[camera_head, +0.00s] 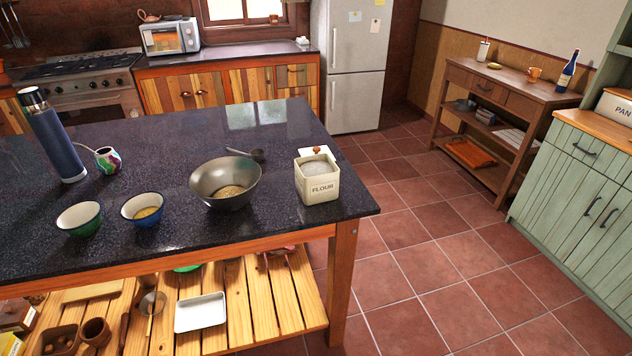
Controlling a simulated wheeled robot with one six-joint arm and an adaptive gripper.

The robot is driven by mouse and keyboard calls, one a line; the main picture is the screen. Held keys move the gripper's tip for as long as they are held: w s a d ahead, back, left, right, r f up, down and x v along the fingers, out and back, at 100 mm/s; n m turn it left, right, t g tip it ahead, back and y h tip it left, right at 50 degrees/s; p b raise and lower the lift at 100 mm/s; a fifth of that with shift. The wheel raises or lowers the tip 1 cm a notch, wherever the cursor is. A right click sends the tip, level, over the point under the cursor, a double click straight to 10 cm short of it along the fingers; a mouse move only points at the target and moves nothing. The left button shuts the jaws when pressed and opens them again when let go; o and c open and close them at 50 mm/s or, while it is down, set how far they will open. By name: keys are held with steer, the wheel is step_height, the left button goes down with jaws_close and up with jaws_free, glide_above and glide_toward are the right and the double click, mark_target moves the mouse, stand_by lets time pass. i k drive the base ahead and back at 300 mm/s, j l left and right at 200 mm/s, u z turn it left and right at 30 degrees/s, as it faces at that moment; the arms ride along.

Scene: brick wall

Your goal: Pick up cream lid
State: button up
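The cream lid (313,153) with a small brown knob lies on the dark stone island top, just behind the cream flour canister (318,188). The canister stands open near the island's right end and hides the lid's front part. White flour shows inside the canister. The lid appears to lie flat, knob up. My gripper is not in view.
A large grey bowl (225,184) and a dark scoop (247,154) are left of the canister. Two small bowls, a patterned cup (108,160) and a blue flask (54,137) stand farther left. The tiled floor (440,265) right of the island is clear.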

mark_target(307, 151)
steer(key=i+l, duration=0.25)
steer(key=l, duration=0.15)
steer(key=i+l, duration=0.25)
steer(key=l, duration=0.2)
steer(key=i+l, duration=0.25)
steer(key=l, duration=0.15)
